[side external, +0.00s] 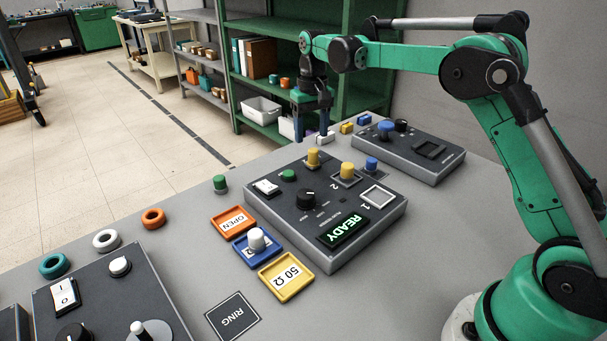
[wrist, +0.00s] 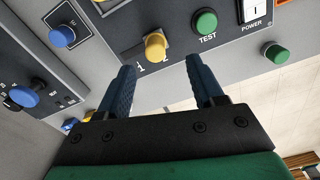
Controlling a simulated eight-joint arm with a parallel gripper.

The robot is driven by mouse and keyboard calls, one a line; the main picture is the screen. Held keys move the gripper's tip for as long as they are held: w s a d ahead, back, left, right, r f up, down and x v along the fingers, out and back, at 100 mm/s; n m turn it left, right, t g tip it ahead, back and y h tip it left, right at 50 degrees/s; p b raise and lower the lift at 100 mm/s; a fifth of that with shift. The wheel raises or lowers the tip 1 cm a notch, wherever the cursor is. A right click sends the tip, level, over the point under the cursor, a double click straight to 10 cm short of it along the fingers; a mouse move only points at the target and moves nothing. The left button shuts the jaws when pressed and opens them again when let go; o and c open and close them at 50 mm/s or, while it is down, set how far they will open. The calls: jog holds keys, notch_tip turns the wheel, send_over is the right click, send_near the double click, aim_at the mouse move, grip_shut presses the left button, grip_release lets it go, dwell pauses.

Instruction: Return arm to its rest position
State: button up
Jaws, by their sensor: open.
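My gripper (side external: 311,137) hangs fingers down beyond the far edge of the dark test box (side external: 285,215). In the wrist view my gripper (wrist: 162,63) has its two blue fingers apart, with nothing between them. The box display (side external: 343,230) reads READY. A yellow knob (side external: 313,158) stands on the box's far side, and it shows ahead of the fingertips in the wrist view (wrist: 155,45). A yellow cylinder (side external: 347,170) stands in the square marked 2. The square marked 1 (side external: 378,196) looks empty. A blue cylinder (side external: 371,163) stands behind the box.
A second box (side external: 420,150) with a blue knob (side external: 386,129) stands at the right. A white cylinder (side external: 256,238) stands in a blue tray, between orange (side external: 246,208) and yellow (side external: 290,297) trays. A green cylinder (side external: 220,183) stands left.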

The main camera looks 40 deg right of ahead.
jog(key=shift+r, duration=0.1)
jog(key=shift+s+a+r, duration=0.2)
jog(key=shift+r, duration=0.1)
jog(key=s+a+r+n+t, duration=0.1)
jog(key=s+a+t, duration=0.2)
jog(key=s, duration=0.6)
jog(key=s+a+r+n+t, duration=0.1)
jog(key=s+a+t, duration=0.3)
jog(key=s, duration=0.5)
jog(key=shift+s+a+n, duration=0.15)
jog(key=shift+a+n, duration=0.1)
jog(key=shift+n, duration=0.25)
